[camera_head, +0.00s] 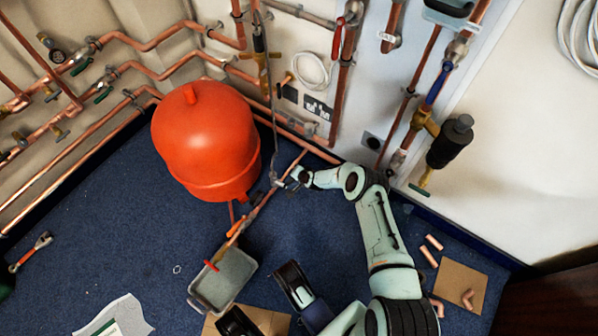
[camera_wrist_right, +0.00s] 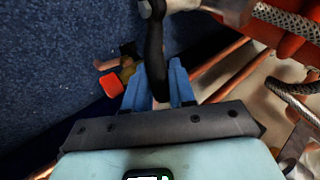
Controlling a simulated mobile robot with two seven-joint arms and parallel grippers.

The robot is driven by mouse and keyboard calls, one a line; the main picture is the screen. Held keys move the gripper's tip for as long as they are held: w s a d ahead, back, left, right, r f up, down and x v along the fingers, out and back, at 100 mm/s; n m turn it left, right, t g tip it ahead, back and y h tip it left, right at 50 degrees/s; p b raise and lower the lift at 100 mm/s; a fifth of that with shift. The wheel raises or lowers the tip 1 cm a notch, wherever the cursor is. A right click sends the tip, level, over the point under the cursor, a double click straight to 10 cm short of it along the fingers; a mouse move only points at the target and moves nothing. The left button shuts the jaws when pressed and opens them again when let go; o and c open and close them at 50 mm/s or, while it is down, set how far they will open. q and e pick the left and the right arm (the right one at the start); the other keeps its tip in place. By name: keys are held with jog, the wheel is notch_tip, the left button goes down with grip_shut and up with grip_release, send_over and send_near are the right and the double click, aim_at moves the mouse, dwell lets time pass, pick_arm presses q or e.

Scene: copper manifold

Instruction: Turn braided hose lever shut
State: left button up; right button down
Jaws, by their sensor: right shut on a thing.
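The braided hose (camera_head: 273,130) hangs down beside the red vessel in the head view. It also shows at the upper right of the right wrist view (camera_wrist_right: 288,22). A black lever (camera_wrist_right: 154,50) joins a grey metal valve body (camera_wrist_right: 178,5) at the top of the wrist view. My right gripper (camera_head: 284,183) is at the hose's lower end. In the wrist view its blue fingers (camera_wrist_right: 157,84) are shut on the black lever, one on each side. The fingers hide part of the lever. I cannot make out the lever itself in the head view.
The red vessel (camera_head: 205,140) stands close left of my right gripper. Copper pipes (camera_head: 265,205) run beside and below it. A grey tray (camera_head: 224,280) lies on the blue floor. A red-capped brass fitting (camera_wrist_right: 112,84) is left of the fingers. Floor at left is mostly clear.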

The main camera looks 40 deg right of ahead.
jog(key=shift+d+f+m+g+y, duration=0.2)
jog(key=shift+f+m+g+y, duration=0.15)
jog(key=shift+f+y, duration=0.5)
pick_arm(q)
jog(key=shift+s+d+f, duration=0.15)
jog(key=shift+s+d, duration=0.1)
jog(key=shift+s, duration=0.15)
pick_arm(e)
jog(key=shift+a+f+m+g+y, duration=0.1)
jog(key=shift+f+m+g+y, duration=0.2)
jog(key=shift+y, duration=0.45)
jog(key=shift+s+a+f, duration=0.1)
jog(key=c, duration=1.1)
grip_release()
pick_arm(q)
jog(key=shift+w, duration=0.15)
